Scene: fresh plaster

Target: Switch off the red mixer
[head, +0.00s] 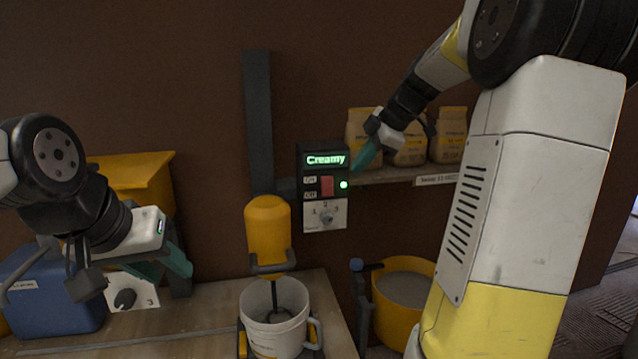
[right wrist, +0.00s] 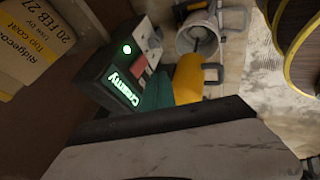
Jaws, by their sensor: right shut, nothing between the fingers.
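The mixer (head: 267,228) has a yellow-orange body, not red, on a dark upright post, with its shaft down in a white bucket (head: 273,331). Its dark control box (head: 311,163) shows "Creamy" in green. A red switch (head: 327,186) sits beside ON and OFF labels, with a lit green lamp (head: 344,184) to its right and a numbered dial (head: 327,217) below. My right gripper (head: 359,168) is shut and empty, its teal tips just right of the display; the right wrist view shows the teal fingers (right wrist: 157,92) near the box. My left gripper (head: 175,272) is open and empty, left of the mixer.
Paper bags (head: 408,147) stand on a shelf (head: 385,175) right of the box. A yellow tub (head: 398,318) stands below. At left are a blue box (head: 55,300), a yellow container (head: 135,172) and a white plate with a black knob (head: 125,299).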

